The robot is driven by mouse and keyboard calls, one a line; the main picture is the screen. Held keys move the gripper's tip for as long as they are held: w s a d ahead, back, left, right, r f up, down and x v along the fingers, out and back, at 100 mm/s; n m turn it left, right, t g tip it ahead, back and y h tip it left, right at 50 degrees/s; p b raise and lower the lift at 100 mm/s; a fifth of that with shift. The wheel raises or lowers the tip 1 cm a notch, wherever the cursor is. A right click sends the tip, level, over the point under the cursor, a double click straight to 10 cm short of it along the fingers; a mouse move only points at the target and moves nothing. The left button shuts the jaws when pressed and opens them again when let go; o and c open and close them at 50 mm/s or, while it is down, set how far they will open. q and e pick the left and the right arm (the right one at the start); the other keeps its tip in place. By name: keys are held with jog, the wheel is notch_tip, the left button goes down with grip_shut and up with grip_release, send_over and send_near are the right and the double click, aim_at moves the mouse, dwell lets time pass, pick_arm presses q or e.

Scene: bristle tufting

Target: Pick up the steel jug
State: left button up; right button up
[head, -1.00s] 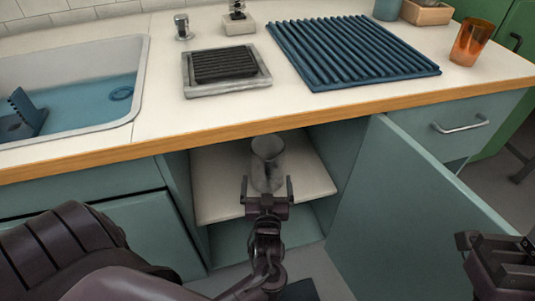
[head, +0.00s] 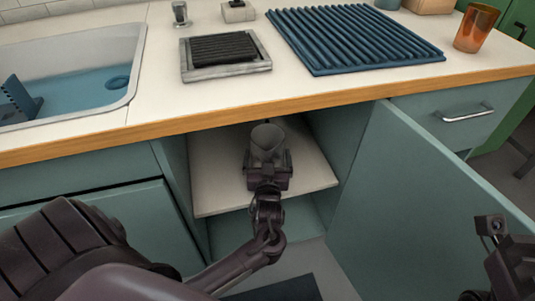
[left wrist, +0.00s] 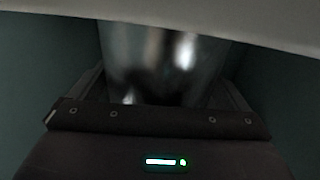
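The steel jug (head: 268,139) stands upright on the pale shelf (head: 218,196) inside the open cabinet under the counter. In the left wrist view the jug's shiny wall (left wrist: 165,62) fills the middle, close to the palm. My left gripper (head: 268,157) reaches in at the jug, with a finger on either side of its lower body. The wrist view shows the fingers at both sides of the jug, but whether they touch it is too dark to tell. My right gripper (head: 480,262) is at the lower right edge, partly cut off, away from the jug.
The open cabinet door (head: 420,210) stands to the right of the opening. The counter's wooden front edge (head: 230,122) overhangs the shelf. Above are the sink (head: 138,70), a soap tray (head: 225,72), a blue drying mat (head: 355,40) and an amber cup (head: 474,30).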

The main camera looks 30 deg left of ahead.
pick_arm(q)
jog(key=c, duration=0.9)
jog(key=shift+c, duration=0.9)
jog(key=shift+r, duration=0.15)
